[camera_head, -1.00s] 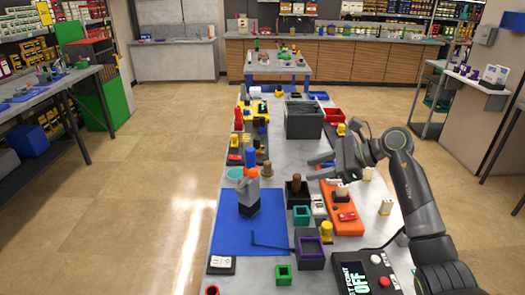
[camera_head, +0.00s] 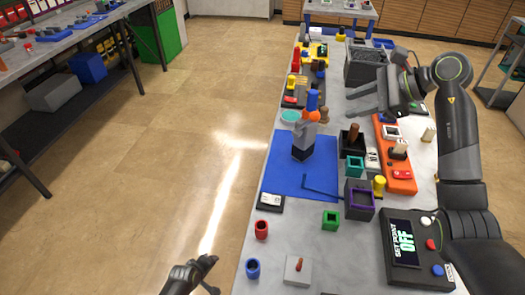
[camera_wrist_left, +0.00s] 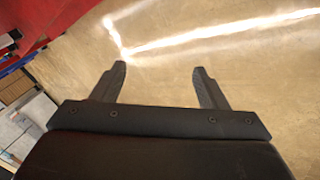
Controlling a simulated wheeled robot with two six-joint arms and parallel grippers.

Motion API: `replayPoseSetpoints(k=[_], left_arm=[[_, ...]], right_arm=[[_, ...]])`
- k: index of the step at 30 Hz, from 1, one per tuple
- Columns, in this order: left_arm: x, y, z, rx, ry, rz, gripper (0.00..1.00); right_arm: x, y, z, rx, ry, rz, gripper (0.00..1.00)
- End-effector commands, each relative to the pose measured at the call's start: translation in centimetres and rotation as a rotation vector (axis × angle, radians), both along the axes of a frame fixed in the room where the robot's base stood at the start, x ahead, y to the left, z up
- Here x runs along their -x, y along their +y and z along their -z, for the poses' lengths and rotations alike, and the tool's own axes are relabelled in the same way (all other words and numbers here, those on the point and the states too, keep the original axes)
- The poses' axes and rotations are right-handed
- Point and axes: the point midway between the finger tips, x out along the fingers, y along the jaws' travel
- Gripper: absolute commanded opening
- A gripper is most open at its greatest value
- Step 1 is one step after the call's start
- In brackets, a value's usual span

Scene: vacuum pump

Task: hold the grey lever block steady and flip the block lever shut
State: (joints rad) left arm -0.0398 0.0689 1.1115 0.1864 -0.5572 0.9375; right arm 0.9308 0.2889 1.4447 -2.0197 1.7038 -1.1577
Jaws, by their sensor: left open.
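A small light grey block (camera_head: 297,270) with a reddish-brown lever (camera_head: 299,264) on top sits at the near end of the table in the head view; I take it as the lever block. The lever sticks up, but its exact angle is too small to tell. My left gripper (camera_head: 211,273) is left of the table's near edge, over the floor and apart from the block. In the left wrist view it is open and empty (camera_wrist_left: 160,68), with only floor between its fingers. My right gripper (camera_head: 350,103) is over the table's far half, fingers apart and empty, away from the block.
Near the block stand a blue cup (camera_head: 253,268), a red cup (camera_head: 261,230), a green square holder (camera_head: 331,220) and a set-point display box (camera_head: 391,262). A blue mat (camera_head: 275,185) with a grey-blue pump part (camera_head: 304,135) lies further back. Open floor is left of the table.

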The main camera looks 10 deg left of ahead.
Motion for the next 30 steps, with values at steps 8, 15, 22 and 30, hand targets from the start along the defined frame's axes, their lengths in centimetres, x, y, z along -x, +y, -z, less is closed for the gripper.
replayPoseSetpoints(k=[8, 15, 22, 30], left_arm=[[-11.5, -3.6, -12.3, 0.351, -0.160, -0.309, 0.67], [-17.7, -7.3, -24.5, 0.712, -0.228, -0.514, 0.67], [-19.6, -11.1, -35.2, 1.061, -0.187, -0.665, 0.67], [-18.2, -15.0, -42.8, 1.373, -0.013, -0.833, 0.67]], right_arm=[[0.0, 0.0, 0.0, 0.000, 0.001, 0.001, 0.36], [0.0, 0.0, 0.0, 0.000, 0.001, 0.001, 0.36], [0.0, 0.0, 0.0, 0.000, 0.001, 0.001, 0.36], [0.0, 0.0, 0.0, 0.000, 0.001, 0.001, 0.36]])
